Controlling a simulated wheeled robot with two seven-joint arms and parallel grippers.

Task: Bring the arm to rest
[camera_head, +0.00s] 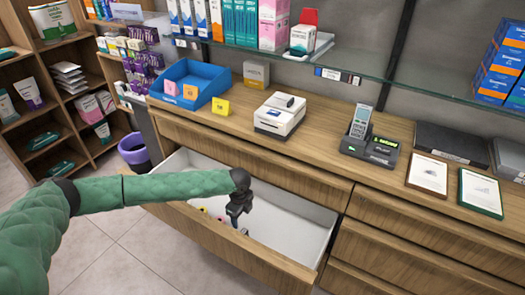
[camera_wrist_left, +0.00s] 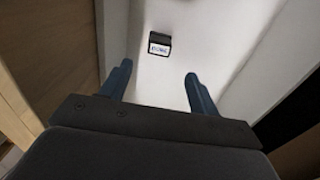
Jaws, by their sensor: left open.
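My left arm comes in from the left in the head view, stretched out with a green sleeve. My left gripper (camera_head: 240,222) points down inside the open drawer (camera_head: 292,215), which has a pale interior. In the left wrist view my left gripper (camera_wrist_left: 157,76) has its two blue fingers spread with nothing between them. A small dark box with a white label (camera_wrist_left: 159,44) lies on the drawer floor beyond the fingertips, apart from them. My right gripper is not in view.
The wooden counter (camera_head: 338,165) above the drawer holds a blue bin (camera_head: 200,75), a white printer (camera_head: 279,122), a phone on a terminal (camera_head: 359,125) and framed cards (camera_head: 428,173). A glass shelf with boxes hangs above. A purple-rimmed bin (camera_head: 133,150) stands left. Floor space is free in front.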

